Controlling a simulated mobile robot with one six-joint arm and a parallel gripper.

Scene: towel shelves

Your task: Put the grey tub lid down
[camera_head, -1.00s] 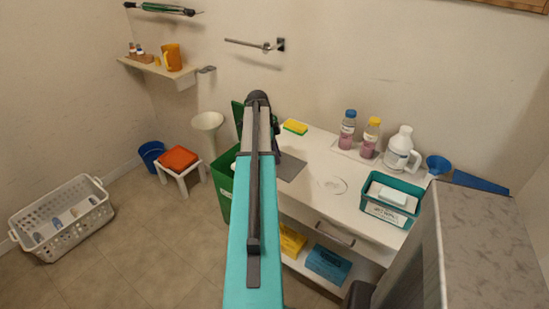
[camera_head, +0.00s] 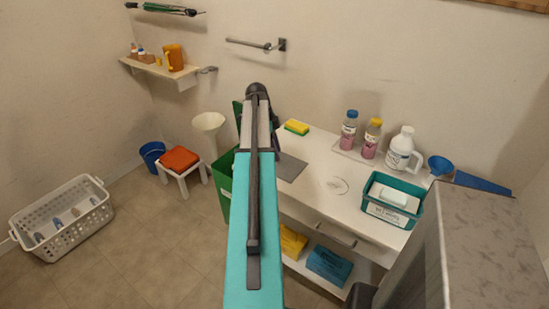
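A flat grey panel (camera_head: 291,168) shows on the left part of the white counter, just right of my arm. I cannot tell whether it is the grey tub lid or a mat. My teal arm reaches forward up the middle of the view and covers part of the counter's left end. My gripper is not visible beyond the arm's dark end joint, so what it holds is hidden. A teal tub (camera_head: 393,218) with a label and pale items inside stands open on the counter's right part.
The white counter (camera_head: 318,166) has clear room in its middle, around a faint ring mark. A yellow sponge (camera_head: 297,127), two bottles (camera_head: 349,130), a white jug (camera_head: 401,150) and a blue funnel (camera_head: 438,165) line its back. A green bin (camera_head: 224,174) stands left of my arm.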

